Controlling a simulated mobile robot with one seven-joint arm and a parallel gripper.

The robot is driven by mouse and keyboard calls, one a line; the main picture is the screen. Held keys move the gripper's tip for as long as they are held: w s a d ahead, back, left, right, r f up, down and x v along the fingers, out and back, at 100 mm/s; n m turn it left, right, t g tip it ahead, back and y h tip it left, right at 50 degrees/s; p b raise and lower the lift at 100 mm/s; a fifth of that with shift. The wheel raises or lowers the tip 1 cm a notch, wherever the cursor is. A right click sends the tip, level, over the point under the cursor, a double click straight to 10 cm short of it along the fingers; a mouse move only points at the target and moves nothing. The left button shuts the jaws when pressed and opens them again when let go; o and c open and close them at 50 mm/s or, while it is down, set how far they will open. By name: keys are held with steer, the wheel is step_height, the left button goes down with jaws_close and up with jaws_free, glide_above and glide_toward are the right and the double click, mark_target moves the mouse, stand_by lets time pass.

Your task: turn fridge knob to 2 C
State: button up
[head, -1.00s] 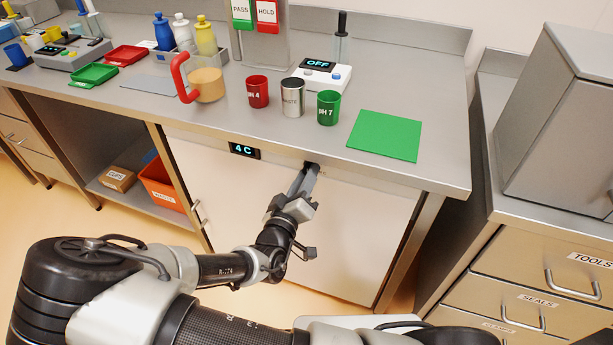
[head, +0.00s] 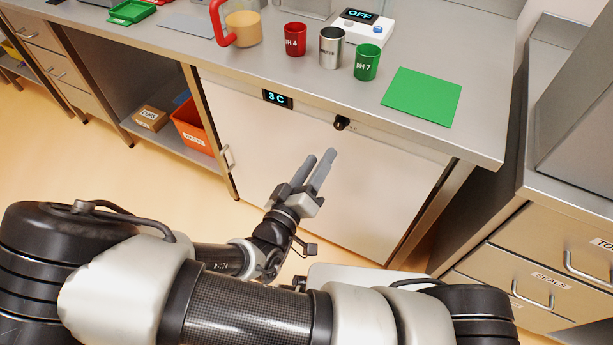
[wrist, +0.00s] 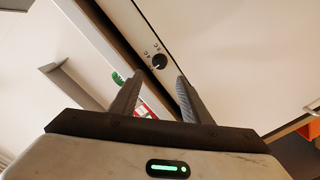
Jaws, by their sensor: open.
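The fridge knob (head: 341,123) is a small black round knob on the strip at the top of the white fridge front (head: 300,150). The fridge display (head: 277,99) to its left reads 3 C. My gripper (head: 319,164) is open and empty, below and a little left of the knob, apart from it. In the wrist view the knob (wrist: 159,61) shows beyond the two fingertips, roughly between them, with small marks around it.
The steel worktop edge (head: 400,140) overhangs just above the knob. On top stand a red cup (head: 295,40), a steel cup (head: 331,48), a green cup (head: 367,62) and a green mat (head: 422,96). The space in front of the fridge is clear.

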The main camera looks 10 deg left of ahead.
steer(key=v, duration=0.6)
steer(key=shift+w, duration=0.1)
stand_by(0.3)
